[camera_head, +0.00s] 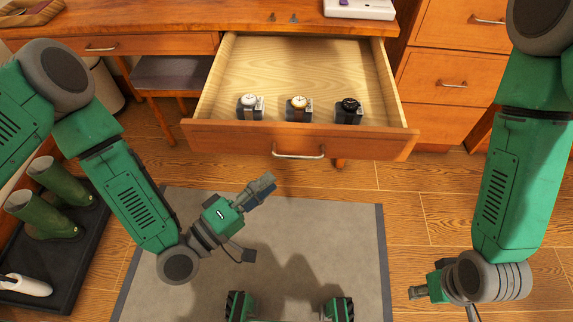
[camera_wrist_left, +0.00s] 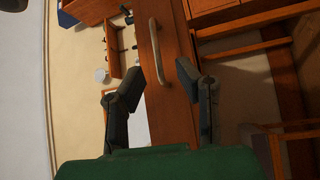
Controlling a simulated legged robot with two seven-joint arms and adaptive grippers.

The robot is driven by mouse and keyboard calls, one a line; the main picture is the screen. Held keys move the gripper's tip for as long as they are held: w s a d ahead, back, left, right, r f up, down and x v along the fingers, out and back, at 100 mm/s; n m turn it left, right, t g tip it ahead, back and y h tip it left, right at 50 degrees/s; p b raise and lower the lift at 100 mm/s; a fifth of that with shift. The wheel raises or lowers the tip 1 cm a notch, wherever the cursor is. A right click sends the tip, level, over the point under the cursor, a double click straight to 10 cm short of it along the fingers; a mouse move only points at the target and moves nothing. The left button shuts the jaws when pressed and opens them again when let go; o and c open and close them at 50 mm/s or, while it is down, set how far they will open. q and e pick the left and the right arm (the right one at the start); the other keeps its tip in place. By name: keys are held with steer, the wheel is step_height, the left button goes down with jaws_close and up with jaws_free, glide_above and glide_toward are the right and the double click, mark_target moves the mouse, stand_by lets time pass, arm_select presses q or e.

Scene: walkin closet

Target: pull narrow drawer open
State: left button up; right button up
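An orange-brown desk drawer (camera_head: 300,139) stands pulled out in the head view, with a metal bar handle (camera_head: 299,154) on its front. The handle also shows in the left wrist view (camera_wrist_left: 158,52), beyond and between the fingers. My left gripper (camera_head: 264,186) is in front of and below this handle, apart from it. In the left wrist view its fingers (camera_wrist_left: 158,85) are spread with nothing between them. A shut drawer (camera_head: 101,46) with a handle is at the desk's left. My right gripper (camera_head: 418,292) is low at the right, far from the drawers; its opening is unclear.
Several watches on stands, including a gold one (camera_head: 298,105), are in the open drawer. A cabinet of shut drawers (camera_head: 446,80) stands right. A grey stool (camera_head: 172,74) is under the desk. Green boots (camera_head: 55,190) stand on a black tray at left. A grey rug (camera_head: 330,225) covers the floor.

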arm_select(q)
steer(key=shift+v, duration=1.5)
steer(key=s+a+f+m+g+y+p, duration=0.3)
steer(key=s+f+m+g+y, duration=0.15)
steer(key=f+g, duration=0.25)
steer(key=s+a+m+g+y+p, duration=0.1)
steer(key=s+a+g+y, duration=0.2)
steer(key=s+a+y, duration=0.2)
steer(key=s+a+m+g+y+p, duration=0.1)
steer(key=s+a+m+g+y, duration=0.1)
steer(key=a, duration=1)
steer(key=s+g+y, duration=0.1)
steer(key=s+y, duration=0.1)
steer(key=shift+s+y, duration=0.35)
